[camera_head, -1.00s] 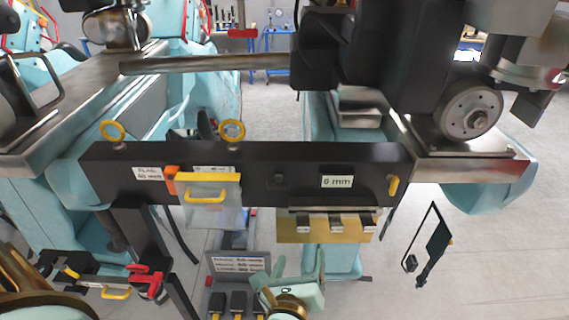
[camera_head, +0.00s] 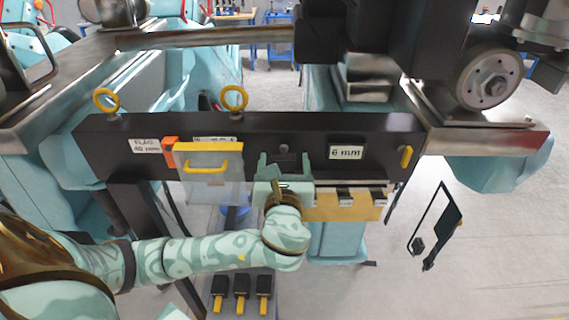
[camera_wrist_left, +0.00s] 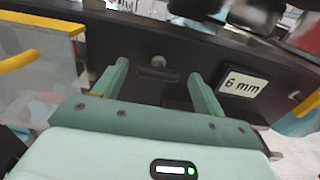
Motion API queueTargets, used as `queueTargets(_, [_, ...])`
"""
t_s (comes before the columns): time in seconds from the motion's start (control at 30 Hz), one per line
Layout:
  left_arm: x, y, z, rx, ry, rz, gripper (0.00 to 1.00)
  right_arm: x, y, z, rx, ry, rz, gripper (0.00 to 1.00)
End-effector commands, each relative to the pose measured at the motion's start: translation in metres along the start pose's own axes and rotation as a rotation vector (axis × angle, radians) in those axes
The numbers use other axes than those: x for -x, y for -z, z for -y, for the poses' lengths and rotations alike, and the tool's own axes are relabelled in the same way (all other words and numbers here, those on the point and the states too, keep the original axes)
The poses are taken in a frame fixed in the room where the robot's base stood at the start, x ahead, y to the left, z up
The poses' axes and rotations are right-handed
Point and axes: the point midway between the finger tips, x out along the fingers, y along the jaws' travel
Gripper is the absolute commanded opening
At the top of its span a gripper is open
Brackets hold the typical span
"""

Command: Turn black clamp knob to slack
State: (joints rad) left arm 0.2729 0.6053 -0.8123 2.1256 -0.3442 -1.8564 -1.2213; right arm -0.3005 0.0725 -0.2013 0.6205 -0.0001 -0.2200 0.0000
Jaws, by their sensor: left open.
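The black clamp knob (camera_head: 284,149) is a small dark piece on the front of the long black beam (camera_head: 122,132), left of the "6 mm" label (camera_head: 347,152). In the left wrist view it shows as a dark, bar-like shape (camera_wrist_left: 157,74), hard to make out against the beam. My left gripper (camera_head: 284,160) is open, with its fingers pointing at the beam. In the wrist view the knob lies between the two fingertips (camera_wrist_left: 158,72); I cannot tell whether they touch it. My right gripper is out of view.
A clear guard with a yellow handle (camera_head: 204,167) hangs left of my gripper. A brass-coloured plate with dark blocks (camera_head: 330,208) hangs to its right. Yellow eyebolts (camera_head: 235,98) stand on the beam. Several black blocks with yellow tips (camera_head: 241,286) sit below.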

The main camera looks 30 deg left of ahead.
Motion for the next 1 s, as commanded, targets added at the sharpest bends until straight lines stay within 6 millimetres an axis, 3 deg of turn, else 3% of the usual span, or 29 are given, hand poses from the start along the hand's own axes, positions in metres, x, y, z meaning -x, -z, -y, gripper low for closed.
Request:
queueTargets(0.2, [-0.025, 0.001, 0.0, -0.001, 0.0, 0.001, 0.71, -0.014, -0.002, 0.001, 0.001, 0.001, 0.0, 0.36])
queueTargets(0.53, [-0.029, 0.0, 0.0, 0.0, 0.0, -0.001, 0.71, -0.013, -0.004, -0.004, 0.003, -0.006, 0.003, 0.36])
queueTargets(0.7, [-0.029, 0.0, 0.0, 0.0, 0.0, -0.001, 0.26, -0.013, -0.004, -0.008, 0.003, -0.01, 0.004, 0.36])
queueTargets(1.0, [-0.029, 0.0, 0.0, 0.021, 0.001, -0.002, 0.26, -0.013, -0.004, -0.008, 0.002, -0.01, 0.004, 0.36])
